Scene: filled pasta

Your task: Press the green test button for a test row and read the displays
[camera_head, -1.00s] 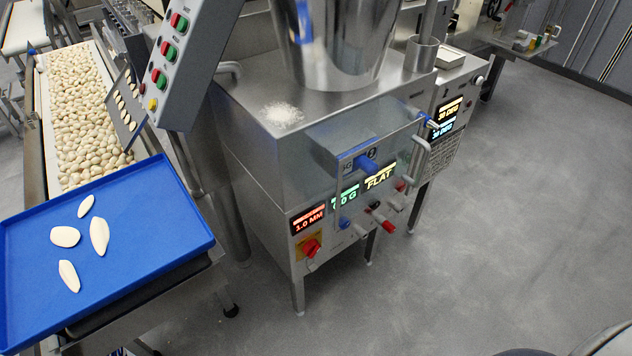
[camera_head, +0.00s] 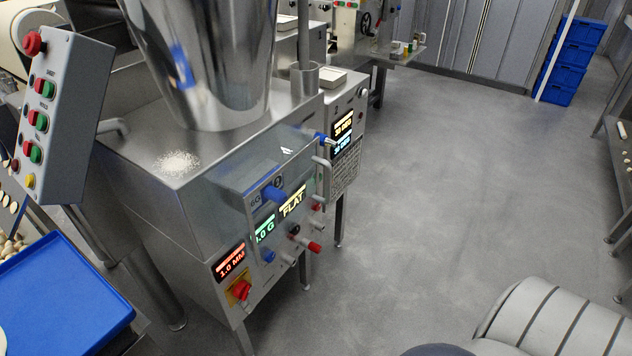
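The machine front panel (camera_head: 262,268) carries a red display (camera_head: 229,262) reading 1.0 MM, a green display (camera_head: 264,228) ending in .0 G, and a yellow display (camera_head: 293,202) reading FLAT. A clear guard partly covers the panel. A second unit behind has a yellow display (camera_head: 343,125) and a blue display (camera_head: 342,146), both seeming to read 30 DEG. A grey control box (camera_head: 62,115) at upper left has several green buttons (camera_head: 41,122) beside red ones; which is the test button I cannot tell. Neither gripper is in view.
A blue tray (camera_head: 75,290) stands at lower left, cut off by the frame. A steel hopper (camera_head: 205,60) tops the machine, with white powder (camera_head: 176,164) beside it. Blue crates (camera_head: 570,60) stand at the far right. The grey floor (camera_head: 430,190) is clear in the middle.

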